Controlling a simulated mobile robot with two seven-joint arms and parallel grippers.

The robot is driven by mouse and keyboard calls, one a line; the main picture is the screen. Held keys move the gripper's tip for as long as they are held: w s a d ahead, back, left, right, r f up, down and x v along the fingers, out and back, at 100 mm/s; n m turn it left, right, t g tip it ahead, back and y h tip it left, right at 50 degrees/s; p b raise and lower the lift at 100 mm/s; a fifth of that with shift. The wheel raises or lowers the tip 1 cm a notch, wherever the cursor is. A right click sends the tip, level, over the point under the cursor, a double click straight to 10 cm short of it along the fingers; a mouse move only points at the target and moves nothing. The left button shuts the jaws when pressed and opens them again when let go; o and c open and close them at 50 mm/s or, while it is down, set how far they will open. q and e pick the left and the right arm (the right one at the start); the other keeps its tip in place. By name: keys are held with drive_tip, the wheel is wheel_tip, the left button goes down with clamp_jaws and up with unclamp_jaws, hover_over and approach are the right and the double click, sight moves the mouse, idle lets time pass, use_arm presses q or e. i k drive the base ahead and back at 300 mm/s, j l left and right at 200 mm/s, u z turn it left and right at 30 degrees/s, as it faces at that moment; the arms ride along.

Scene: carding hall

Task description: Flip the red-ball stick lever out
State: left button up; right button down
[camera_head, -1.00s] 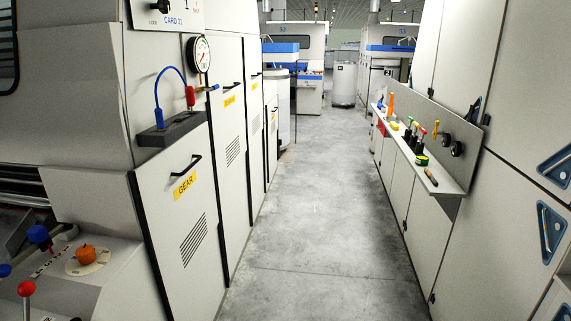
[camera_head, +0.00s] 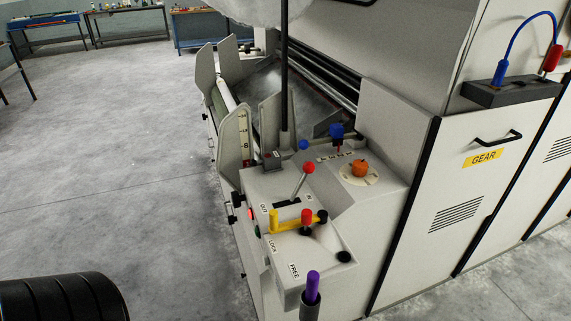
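The red-ball stick lever (camera_head: 299,184) stands on the light grey control console in the middle of the head view. Its red ball (camera_head: 309,168) is on top of a thin metal stick that rises from a dark slot. The stick leans up and to the right, toward the side away from the OUT label (camera_head: 264,209). Neither of my grippers shows in the view, and nothing touches the lever.
Close by are a blue-ball lever (camera_head: 303,145), a blue knob (camera_head: 336,131), an orange knob (camera_head: 360,168), a yellow handle with a red knob (camera_head: 306,216) and a purple-topped handle (camera_head: 313,287). A black post (camera_head: 284,80) rises behind. Open floor (camera_head: 120,190) lies left.

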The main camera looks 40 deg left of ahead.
sight(308, 168)
drive_tip(key=i+l+u, duration=0.1)
drive_tip(key=u, duration=0.3)
drive_tip(key=i+l+u, duration=0.15)
drive_tip(key=u, duration=0.2)
drive_tip(key=i+l+u, duration=0.15)
drive_tip(key=u, duration=0.25)
drive_tip(key=i+l+u, duration=0.1)
drive_tip(key=l+u, duration=0.15)
drive_tip(key=i+l+u, duration=0.2)
drive_tip(key=k+l, duration=0.05)
drive_tip(key=k, duration=0.05)
